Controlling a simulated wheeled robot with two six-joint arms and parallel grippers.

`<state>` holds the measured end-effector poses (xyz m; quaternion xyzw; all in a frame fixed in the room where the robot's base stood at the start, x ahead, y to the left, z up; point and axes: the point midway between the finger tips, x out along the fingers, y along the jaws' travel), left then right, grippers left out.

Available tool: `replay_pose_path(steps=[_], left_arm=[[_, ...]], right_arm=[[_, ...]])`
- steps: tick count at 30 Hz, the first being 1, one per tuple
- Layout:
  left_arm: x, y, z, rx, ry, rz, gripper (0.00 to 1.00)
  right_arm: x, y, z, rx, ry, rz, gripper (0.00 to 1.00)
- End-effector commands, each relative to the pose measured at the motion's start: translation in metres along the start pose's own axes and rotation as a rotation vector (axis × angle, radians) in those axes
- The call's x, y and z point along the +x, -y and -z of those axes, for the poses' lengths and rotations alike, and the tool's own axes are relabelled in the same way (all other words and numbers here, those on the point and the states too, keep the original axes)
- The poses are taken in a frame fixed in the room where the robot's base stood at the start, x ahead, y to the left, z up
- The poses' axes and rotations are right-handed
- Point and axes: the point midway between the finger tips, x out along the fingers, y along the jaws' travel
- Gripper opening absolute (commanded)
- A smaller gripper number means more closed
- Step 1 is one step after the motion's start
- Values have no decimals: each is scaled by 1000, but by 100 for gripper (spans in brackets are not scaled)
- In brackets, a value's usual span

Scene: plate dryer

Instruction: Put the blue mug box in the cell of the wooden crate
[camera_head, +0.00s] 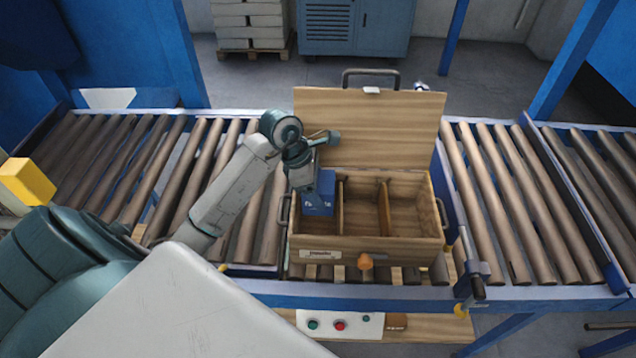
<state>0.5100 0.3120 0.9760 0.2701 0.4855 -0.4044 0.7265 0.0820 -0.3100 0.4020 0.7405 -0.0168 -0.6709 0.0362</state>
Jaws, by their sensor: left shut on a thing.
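The wooden crate (345,249) stands on the roller conveyor with its lid (375,120) raised at the back. Dividers split it into several cells. The blue mug box (319,194) is at the left cell, upright, with its lower part near or inside the cell opening. I cannot tell whether it touches the crate floor. My left gripper (314,180) comes down from above and is shut on the blue mug box; its fingers are partly hidden. The middle and right cells look empty. My right gripper is not in view.
Crate dividers (383,208) stand close to the right of the box. The rollers (500,200) on the right are clear. A control panel (340,324) with buttons is at the front. A yellow block (27,181) is at the far left.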

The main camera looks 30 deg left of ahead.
Motion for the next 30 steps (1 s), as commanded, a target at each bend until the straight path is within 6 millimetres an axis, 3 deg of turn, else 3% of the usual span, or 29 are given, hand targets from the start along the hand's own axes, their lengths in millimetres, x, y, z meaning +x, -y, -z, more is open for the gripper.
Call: replay_pose_path(steps=[18,30], left_arm=[[48,0,20,1,0,0,35],[66,0,27,0,1,0,35]], right_arm=[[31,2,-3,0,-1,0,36],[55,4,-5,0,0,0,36]])
